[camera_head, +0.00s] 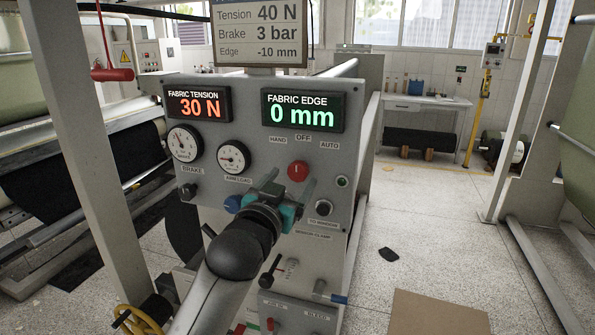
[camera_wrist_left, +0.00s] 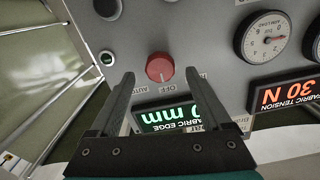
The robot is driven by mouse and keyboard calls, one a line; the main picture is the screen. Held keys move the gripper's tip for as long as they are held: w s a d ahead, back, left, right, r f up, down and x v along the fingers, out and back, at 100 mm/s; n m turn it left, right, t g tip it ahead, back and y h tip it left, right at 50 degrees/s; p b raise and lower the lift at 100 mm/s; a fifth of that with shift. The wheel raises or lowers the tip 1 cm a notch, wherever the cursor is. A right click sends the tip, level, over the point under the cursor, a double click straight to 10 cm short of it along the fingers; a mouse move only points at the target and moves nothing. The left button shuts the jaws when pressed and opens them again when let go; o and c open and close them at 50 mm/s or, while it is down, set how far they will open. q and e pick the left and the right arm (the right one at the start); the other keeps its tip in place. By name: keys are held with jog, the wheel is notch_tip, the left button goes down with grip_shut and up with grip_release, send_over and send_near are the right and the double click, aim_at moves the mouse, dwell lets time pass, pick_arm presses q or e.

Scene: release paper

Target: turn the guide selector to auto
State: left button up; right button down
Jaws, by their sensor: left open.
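The guide selector is a red round knob (camera_head: 298,170) on the grey control panel (camera_head: 345,160), below the labels HAND, OFF and AUTO. Its small white mark appears to point up toward OFF. My left gripper (camera_head: 290,183) is open in front of the panel, just below the knob in the head view. In the left wrist view, which is upside down, the red knob (camera_wrist_left: 160,67) shows between the tips of the open left gripper (camera_wrist_left: 158,78). Whether the fingers touch it I cannot tell. The right gripper is not in view.
The panel also carries a FABRIC TENSION display (camera_head: 198,103) reading 30 N, a FABRIC EDGE display (camera_head: 303,112) reading 0 mm, and two gauges (camera_head: 185,143). A black knob (camera_head: 323,208) sits right of my gripper. A sign (camera_head: 262,35) stands above. Floor to the right is mostly clear.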

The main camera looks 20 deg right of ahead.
aim_at(297, 174)
pick_arm(q)
jog(key=shift+x, duration=2.25)
jog(key=shift+c, duration=0.2)
grip_shut()
